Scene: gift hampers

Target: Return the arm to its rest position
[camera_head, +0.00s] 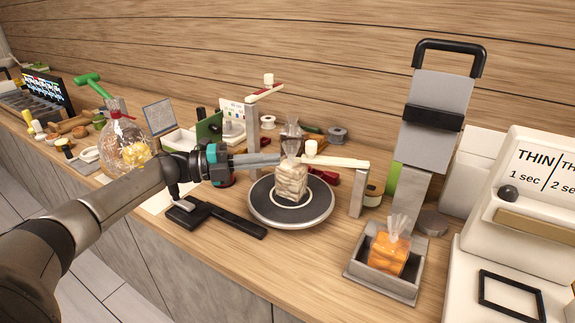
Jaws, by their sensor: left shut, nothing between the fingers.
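My left arm comes in from the lower left, over the front edge of the counter. My left gripper (277,160) is shut with nothing in it. Its fingers point right, and their tips overlap the clear bag of pale contents (291,181) in the picture. I cannot tell whether they touch it. That bag stands upright on the round dark turntable (260,212). My right gripper is not in view.
A white-tipped arm on a post (357,195) reaches over the turntable. A grey tray (384,283) holds an orange bag (389,250). A white machine (520,220) stands at right. A wrapped hamper (122,150) stands left. A black flat tool (226,217) lies near the front edge.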

